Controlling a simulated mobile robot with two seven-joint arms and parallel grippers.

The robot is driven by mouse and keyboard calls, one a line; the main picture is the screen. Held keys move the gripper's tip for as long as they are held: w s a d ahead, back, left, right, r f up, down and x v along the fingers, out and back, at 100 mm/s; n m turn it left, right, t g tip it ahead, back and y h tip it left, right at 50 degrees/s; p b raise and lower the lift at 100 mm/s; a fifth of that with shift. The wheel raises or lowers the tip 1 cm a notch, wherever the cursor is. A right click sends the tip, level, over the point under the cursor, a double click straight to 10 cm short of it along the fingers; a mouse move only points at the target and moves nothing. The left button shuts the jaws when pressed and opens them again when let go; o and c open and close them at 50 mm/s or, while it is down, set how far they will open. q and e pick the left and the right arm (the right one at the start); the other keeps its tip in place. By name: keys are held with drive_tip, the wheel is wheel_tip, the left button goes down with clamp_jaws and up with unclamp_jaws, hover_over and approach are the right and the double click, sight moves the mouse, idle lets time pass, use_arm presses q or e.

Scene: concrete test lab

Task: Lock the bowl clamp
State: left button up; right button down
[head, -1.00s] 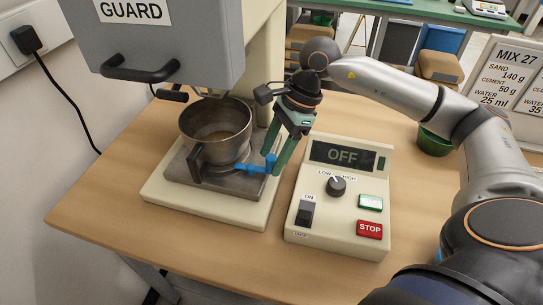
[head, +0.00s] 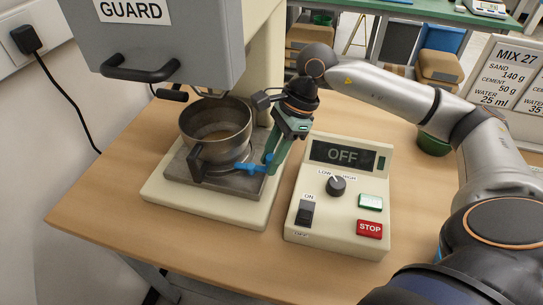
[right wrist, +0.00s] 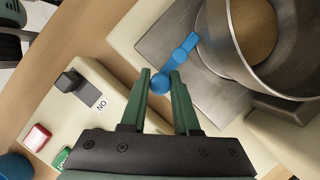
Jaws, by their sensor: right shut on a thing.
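A steel bowl (head: 216,122) with a dark handle stands on the mixer's metal plate (head: 180,164), with some tan material inside. The blue clamp lever (head: 246,168) sticks out to the right from the bowl's base. It also shows in the right wrist view (right wrist: 184,54), ending in a round blue knob (right wrist: 160,84). My right gripper (head: 270,160) has its green fingers shut on the lever's knob, one fingertip on each side in the right wrist view (right wrist: 161,77). The far side of the clamp is hidden by the bowl. My left gripper is not in view.
The raised grey guard (head: 155,50) with its black handle hangs above the bowl. A control box (head: 340,200) reading OFF stands just right of the mixer, close to my right gripper. The table (head: 100,185) is clear at the front left.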

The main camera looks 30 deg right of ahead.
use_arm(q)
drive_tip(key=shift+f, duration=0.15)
use_arm(e)
drive_tip(key=shift+s+a+f+m+t+b, duration=0.1)
drive_tip(key=shift+s+a+m+t+b, duration=0.1)
drive_tip(key=shift+m+t+b, duration=0.4)
drive_tip(key=shift+s+a+m+b, duration=0.15)
drive_tip(key=shift+a+m+b, duration=0.1)
drive_tip(key=shift+m+b, duration=0.45)
drive_tip(key=shift+a+m, duration=0.1)
drive_tip(key=shift+m, duration=0.4)
drive_tip(key=shift+s+a+m+t+h+b, duration=0.2)
drive_tip(key=shift+m+t+h+b, duration=0.1)
drive_tip(key=shift+m+t+b, duration=0.15)
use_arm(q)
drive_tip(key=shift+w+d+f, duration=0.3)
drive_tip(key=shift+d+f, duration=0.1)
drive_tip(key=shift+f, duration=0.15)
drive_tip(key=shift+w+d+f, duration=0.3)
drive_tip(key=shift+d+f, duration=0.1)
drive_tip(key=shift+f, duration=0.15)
use_arm(e)
drive_tip(key=shift+a+m, duration=0.2)
drive_tip(key=shift+m, duration=0.55)
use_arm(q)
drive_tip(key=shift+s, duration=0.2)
use_arm(e)
drive_tip(key=c, duration=0.7)
unclamp_jaws()
drive_tip(key=shift+h, duration=0.3)
